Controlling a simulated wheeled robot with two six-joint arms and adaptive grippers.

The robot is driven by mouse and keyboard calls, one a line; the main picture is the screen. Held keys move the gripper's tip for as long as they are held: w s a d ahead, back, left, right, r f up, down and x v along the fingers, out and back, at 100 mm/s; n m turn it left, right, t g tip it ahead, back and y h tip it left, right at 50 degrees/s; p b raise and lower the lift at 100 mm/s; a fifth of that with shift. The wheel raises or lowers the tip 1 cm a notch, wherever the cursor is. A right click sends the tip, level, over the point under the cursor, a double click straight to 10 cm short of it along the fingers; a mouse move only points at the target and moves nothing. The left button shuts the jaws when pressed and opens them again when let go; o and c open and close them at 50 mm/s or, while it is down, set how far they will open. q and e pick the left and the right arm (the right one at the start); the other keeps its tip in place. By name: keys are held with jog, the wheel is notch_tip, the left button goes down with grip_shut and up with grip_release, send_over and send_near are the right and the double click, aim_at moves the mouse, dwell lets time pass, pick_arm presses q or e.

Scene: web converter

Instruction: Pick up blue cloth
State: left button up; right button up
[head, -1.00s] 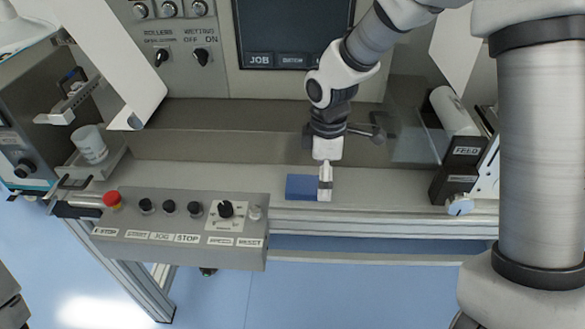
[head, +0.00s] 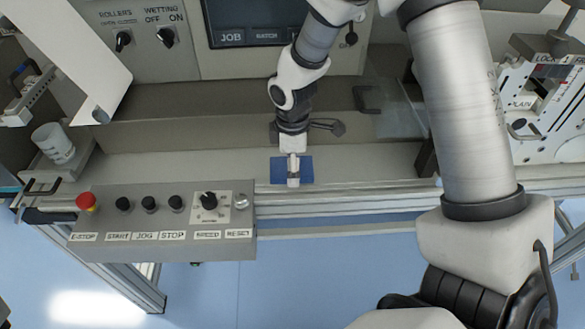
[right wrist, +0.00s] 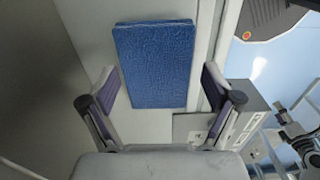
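The blue cloth (head: 305,168) is a flat, textured blue rectangle on the grey ledge of the machine, near its front edge. My right gripper (head: 293,180) is above it in the head view and hides its middle strip. In the right wrist view the cloth (right wrist: 155,60) lies ahead of the right gripper (right wrist: 158,85), between the two spread fingers. The gripper is open and holds nothing. I cannot tell how far the fingertips are above the cloth. My left gripper is in neither view.
A control box (head: 165,222) with a red stop button (head: 86,201) and several knobs is just left of the cloth. A white cup (head: 53,143) stands at the far left. A rail (head: 345,202) runs along the front edge. The ledge right of the cloth is clear.

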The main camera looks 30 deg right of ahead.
jog(key=c, duration=0.4)
jog(key=shift+w+f, duration=0.1)
jog(key=shift+w, duration=0.05)
jog(key=shift+c, duration=0.2)
jog(key=shift+w+r, duration=0.2)
jog(key=shift+r, duration=0.45)
notch_tip(320, 180, up, 2)
jog(key=shift+s+r, duration=0.15)
jog(key=s+a+r+b, duration=0.1)
jog(key=s+a+b, duration=0.3)
jog(key=s, duration=1)
jog(key=a, duration=0.3)
jog(key=shift+a+r, duration=0.15)
jog(key=shift+a, duration=0.05)
